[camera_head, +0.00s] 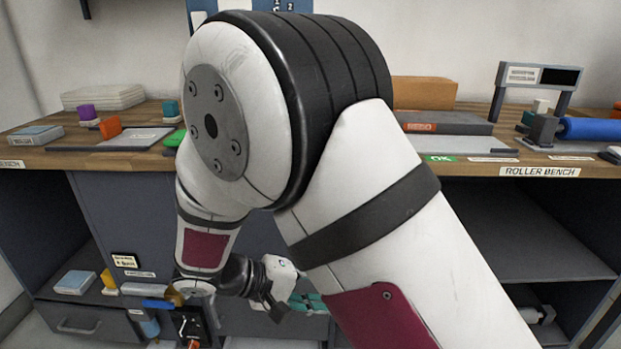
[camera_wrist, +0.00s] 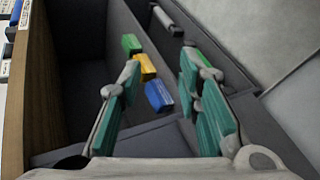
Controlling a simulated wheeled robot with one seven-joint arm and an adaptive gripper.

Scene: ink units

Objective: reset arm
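My gripper (camera_wrist: 160,68) is open in the wrist view, with its two teal-padded fingers well apart and nothing held between them. Past the fingers lie a green block (camera_wrist: 131,44), a yellow block (camera_wrist: 145,67) and a blue block (camera_wrist: 158,96), in a dark grey shelf space. In the head view my white arm fills the middle and bends down in front of the bench. My gripper (camera_head: 308,300) shows there only in part, low behind the arm, with teal pads visible.
A wooden bench top (camera_head: 50,158) runs across the back with colored blocks, an orange box (camera_head: 424,93) and a blue roller (camera_head: 590,129). Below are a drawer (camera_head: 75,320) at left and an open shelf (camera_head: 520,250) at right. My arm hides the middle.

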